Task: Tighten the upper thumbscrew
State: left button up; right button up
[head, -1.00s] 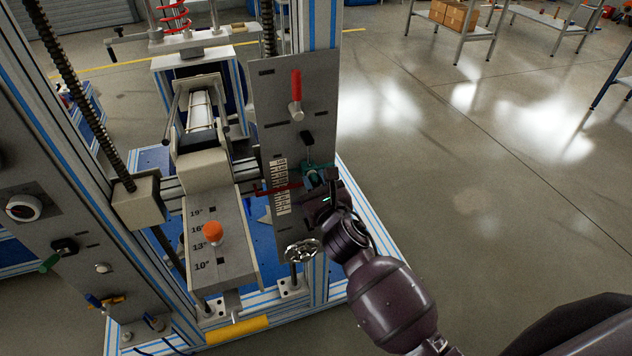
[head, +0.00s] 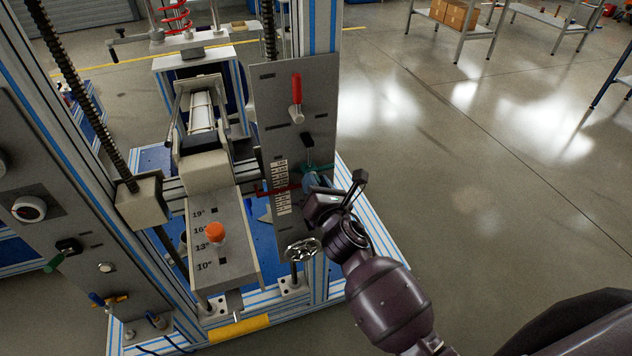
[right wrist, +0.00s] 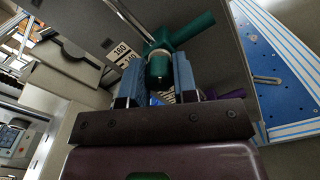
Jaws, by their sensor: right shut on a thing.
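The green thumbscrew (right wrist: 192,30) has a T-shaped handle and a round hub, and shows close up in the right wrist view. In the head view the green thumbscrew (head: 320,168) sits on the grey upright panel, beside the scale strip. My right gripper (head: 312,183) reaches it from the front right. In the right wrist view, the blue fingers of my right gripper (right wrist: 158,70) stand on both sides of the hub and are shut on it. The finger tips hide part of the hub. A purple handle (right wrist: 214,95) shows just right of the fingers. My left gripper is not in view.
A red-handled lever (head: 296,95) is higher on the panel. The floor to the right is clear.

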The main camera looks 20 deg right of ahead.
jog(key=m, duration=0.4)
jog(key=shift+m, duration=0.3)
jog(key=m, duration=0.3)
jog(key=shift+m+p, duration=0.4)
jog(key=m, duration=0.2)
jog(key=shift+m, duration=0.3)
jog(key=shift+m+p, duration=0.45)
jog(key=shift+m, duration=2.05)
jog(key=shift+p, duration=0.3)
jog(key=o, duration=0.9)
jog(key=shift+o, duration=0.2)
